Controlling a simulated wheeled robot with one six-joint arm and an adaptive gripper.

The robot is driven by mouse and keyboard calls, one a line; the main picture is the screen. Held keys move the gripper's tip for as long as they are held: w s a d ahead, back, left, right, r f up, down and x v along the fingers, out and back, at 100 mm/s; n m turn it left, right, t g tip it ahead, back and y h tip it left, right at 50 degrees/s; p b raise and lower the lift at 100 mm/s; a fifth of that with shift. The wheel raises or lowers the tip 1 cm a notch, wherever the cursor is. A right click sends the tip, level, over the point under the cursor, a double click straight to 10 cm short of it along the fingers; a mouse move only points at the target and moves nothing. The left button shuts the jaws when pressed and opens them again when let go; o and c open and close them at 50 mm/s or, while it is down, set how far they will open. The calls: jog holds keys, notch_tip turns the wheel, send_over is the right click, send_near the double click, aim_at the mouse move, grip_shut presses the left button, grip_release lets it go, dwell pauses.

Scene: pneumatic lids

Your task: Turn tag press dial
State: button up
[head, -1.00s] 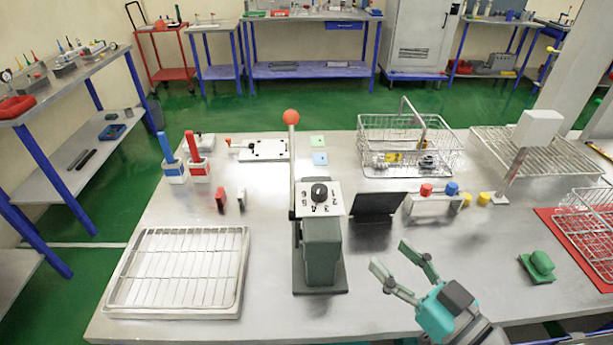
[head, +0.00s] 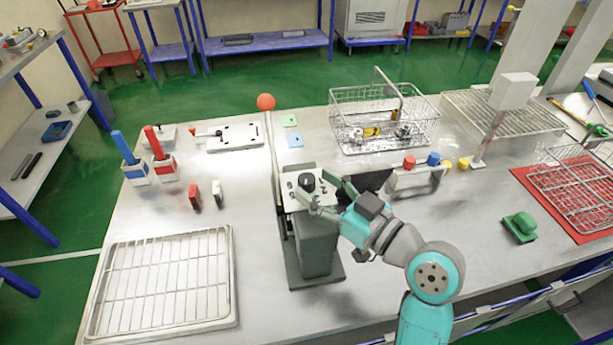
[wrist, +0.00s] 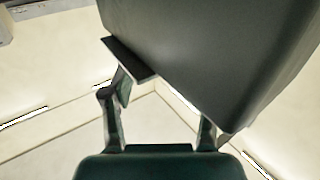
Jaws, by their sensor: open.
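The tag press (head: 316,245) is a grey-green column on a base plate near the middle of the table. Its pale top plate (head: 290,187) carries a black round dial (head: 307,179) with small dark marks around it. My gripper (head: 316,187) is open at the top plate, reaching in from the right. Its fingertips are close beside the dial; whether they touch it I cannot tell. In the wrist view a large dark block (wrist: 215,55) fills the upper right, close to the fingers. Which part of the press it is I cannot tell.
The press lever with its red ball (head: 266,102) rises at the left of the press. A dark panel behind my gripper is mostly hidden. A rack with coloured knobs (head: 420,178) stands to the right, a wire basket (head: 345,140) behind. A white wire-grid tray (head: 232,290) lies front left.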

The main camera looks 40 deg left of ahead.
aim_at(313, 183)
jog(key=shift+w+a, duration=0.2)
jog(key=shift+a, duration=1.35)
grip_shut()
